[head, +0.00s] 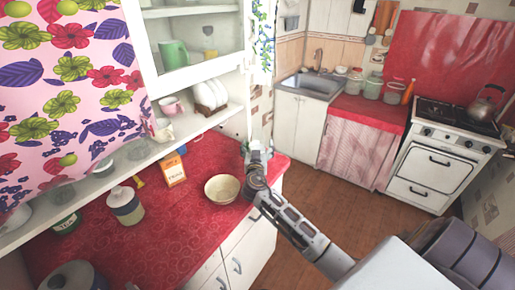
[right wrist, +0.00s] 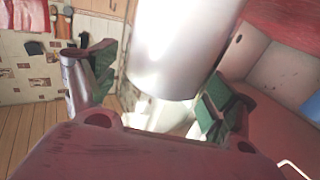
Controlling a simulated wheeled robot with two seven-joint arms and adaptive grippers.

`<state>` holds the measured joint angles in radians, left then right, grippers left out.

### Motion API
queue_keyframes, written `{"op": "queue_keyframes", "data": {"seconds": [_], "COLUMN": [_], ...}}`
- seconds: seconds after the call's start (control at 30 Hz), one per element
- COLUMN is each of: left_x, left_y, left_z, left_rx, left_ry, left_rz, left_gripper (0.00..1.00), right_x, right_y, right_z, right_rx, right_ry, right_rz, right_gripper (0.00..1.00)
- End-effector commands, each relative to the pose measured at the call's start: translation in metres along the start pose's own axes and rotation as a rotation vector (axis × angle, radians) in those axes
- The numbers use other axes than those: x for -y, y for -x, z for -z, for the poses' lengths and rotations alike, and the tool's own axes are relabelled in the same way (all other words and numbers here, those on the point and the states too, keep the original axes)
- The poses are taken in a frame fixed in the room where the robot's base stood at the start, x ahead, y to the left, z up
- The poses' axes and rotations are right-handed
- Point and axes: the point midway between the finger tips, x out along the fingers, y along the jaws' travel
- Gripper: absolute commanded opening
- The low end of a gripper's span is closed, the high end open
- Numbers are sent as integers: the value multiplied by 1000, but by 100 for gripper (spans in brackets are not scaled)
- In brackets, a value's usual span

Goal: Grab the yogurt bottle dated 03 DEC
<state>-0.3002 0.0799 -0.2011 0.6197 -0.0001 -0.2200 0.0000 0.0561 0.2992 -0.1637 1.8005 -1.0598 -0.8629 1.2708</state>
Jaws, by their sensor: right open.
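My right gripper (head: 256,157) is over the right end of the red counter. In the right wrist view its two green-padded fingers (right wrist: 155,98) are spread apart. A smooth white cylindrical thing (right wrist: 180,45), possibly a bottle, fills the space ahead of and between them. A gap shows beside the left finger; contact at the right one I cannot tell. I see no date on the white thing, and in the head view the gripper mostly hides that spot. No 03 DEC label is readable anywhere. My left gripper is not in view.
On the red counter (head: 190,225) stand a cream bowl (head: 222,188), an orange-and-white box (head: 174,169), a lidded jar (head: 126,206) and a pot (head: 75,276). A white shelf cabinet (head: 190,75) rises behind the gripper. Open floor (head: 330,192) lies right of the counter.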

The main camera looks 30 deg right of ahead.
Motion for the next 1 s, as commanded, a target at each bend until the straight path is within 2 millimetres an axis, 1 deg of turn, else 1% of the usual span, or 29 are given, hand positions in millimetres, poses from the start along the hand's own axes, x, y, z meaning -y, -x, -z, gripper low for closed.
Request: {"op": "queue_keyframes", "data": {"seconds": [0.2,0.77,1.0], "left_x": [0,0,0], "left_y": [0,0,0], "left_z": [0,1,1], "left_rx": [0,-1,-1], "left_ry": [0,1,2], "left_rz": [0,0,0], "left_gripper": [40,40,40], "right_x": [0,0,0], "right_y": [0,0,0], "right_z": [0,0,2], "right_rx": [0,0,-4], "right_ry": [0,0,-1], "right_rz": [0,0,0], "right_gripper": [85,13,12]}}
